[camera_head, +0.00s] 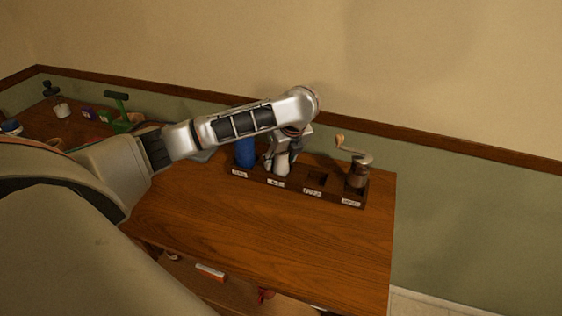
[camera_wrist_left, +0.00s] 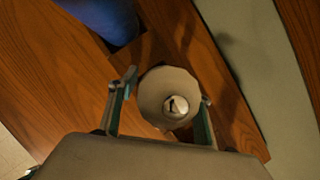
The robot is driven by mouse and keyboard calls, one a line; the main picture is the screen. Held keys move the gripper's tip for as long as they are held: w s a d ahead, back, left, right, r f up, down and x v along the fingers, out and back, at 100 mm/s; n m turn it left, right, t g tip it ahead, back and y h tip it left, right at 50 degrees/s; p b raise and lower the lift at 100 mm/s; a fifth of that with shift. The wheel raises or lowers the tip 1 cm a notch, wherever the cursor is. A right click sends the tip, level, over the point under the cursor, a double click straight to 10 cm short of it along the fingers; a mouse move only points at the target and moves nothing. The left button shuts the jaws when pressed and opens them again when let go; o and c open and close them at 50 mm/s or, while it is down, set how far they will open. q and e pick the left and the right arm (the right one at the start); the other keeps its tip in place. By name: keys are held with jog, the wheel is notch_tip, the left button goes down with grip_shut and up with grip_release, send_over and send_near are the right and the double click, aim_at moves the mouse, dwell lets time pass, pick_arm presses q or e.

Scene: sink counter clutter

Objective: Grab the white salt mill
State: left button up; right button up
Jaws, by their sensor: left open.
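The white salt mill (camera_head: 282,163) stands upright in the second compartment from the left of a dark wooden rack (camera_head: 290,193). My arm and gripper partly hide it in the head view. In the left wrist view the mill (camera_wrist_left: 160,88) shows from above, with a round pale top and a shiny metal knob. My left gripper (camera_head: 279,158) is over the mill, pointing down. It is open, with one finger on each side of the mill in the left wrist view (camera_wrist_left: 164,100). I cannot tell whether the fingers touch it. My right gripper is not in view.
A blue item (camera_head: 245,152) stands in the rack's left compartment and a crank grinder (camera_head: 356,167) in its right one. The compartment (camera_head: 315,180) between mill and grinder looks empty. A green object (camera_head: 118,110) and other small things are at far left. The front tabletop (camera_head: 270,230) is clear.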

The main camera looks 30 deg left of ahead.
pick_arm(q)
jog(key=c, duration=1.2)
jog(key=shift+c, duration=0.2)
jog(key=shift+r, duration=0.15)
